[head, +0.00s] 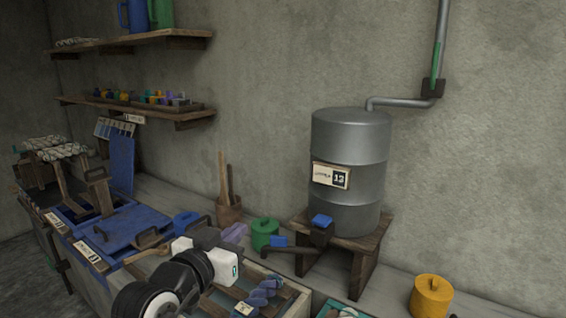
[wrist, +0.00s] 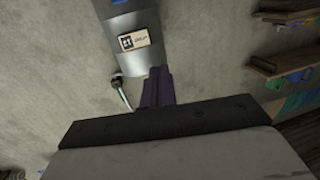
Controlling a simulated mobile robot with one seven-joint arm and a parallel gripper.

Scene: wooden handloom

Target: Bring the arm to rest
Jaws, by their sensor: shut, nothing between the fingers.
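My gripper (wrist: 158,85) shows in the wrist view as two dark fingers close together beyond a dark bar, with nothing between them. In the head view my white and black arm reaches up from the bottom edge over the bench, and the fingers are hard to make out there. The wrist view is upside down and shows the grey metal drum (wrist: 137,62) and the wall past the fingertips. The drum also stands right of centre in the head view (head: 349,140). I see no contact between the fingers and anything.
The drum is on a wooden stand (head: 365,262), with a pipe (head: 403,103) above. A green pot (head: 265,234), a blue lidded vat (head: 122,238) and a tray with a blue yarn skein (head: 262,294) lie near my arm. A yellow pot (head: 431,297) is at right. Shelves (head: 130,42) line the wall.

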